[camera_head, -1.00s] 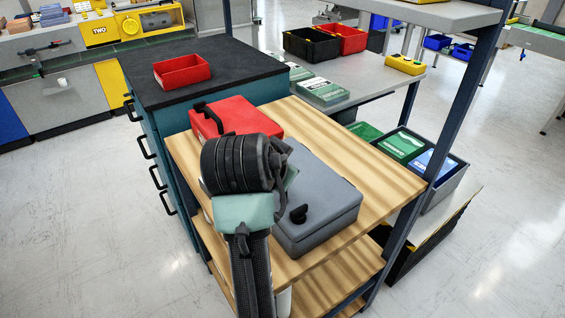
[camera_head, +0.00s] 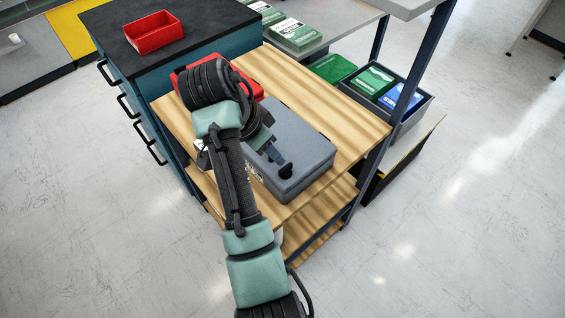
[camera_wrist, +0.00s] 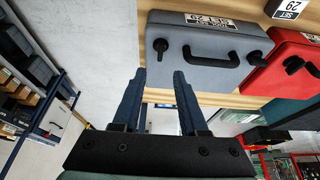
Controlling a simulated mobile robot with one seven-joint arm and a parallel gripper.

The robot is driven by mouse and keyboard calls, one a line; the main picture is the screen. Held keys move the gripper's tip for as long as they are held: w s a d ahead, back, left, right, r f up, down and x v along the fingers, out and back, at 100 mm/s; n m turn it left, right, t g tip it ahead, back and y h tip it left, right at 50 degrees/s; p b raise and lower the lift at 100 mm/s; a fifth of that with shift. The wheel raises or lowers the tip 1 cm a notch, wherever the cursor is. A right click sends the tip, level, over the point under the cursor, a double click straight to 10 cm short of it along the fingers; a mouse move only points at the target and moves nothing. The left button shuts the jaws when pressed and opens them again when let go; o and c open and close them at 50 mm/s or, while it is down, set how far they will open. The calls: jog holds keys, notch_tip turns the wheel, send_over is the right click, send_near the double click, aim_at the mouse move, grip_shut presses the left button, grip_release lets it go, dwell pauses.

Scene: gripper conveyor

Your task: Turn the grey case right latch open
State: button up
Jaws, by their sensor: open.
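The grey case (camera_head: 300,135) lies on the wooden top of a shelf unit. Its front face, with a black handle (camera_wrist: 208,52) and two black latches, shows in the wrist view. The case's right latch (camera_wrist: 160,46) appears left of the handle there, its lever pointing down the picture; the other latch (camera_wrist: 254,58) is right of the handle. In the head view the right latch (camera_head: 286,171) is at the front right. My gripper (camera_wrist: 160,74) is open and empty, its fingertips lined up with the right latch and apparently short of it. In the head view my gripper (camera_head: 274,152) is partly hidden by my arm.
A red case (camera_wrist: 285,68) lies beside the grey one, partly behind my arm in the head view. The wooden top (camera_head: 350,110) is clear at the right. A dark shelf post (camera_head: 408,85) stands at the right. A red bin (camera_head: 154,31) sits on the dark cabinet.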

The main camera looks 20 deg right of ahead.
aim_at(285, 167)
jog(key=p+x, duration=0.1)
jog(key=x, duration=0.8)
jog(key=shift+d+f, duration=0.15)
jog(key=shift+f, duration=0.2)
grip_shut()
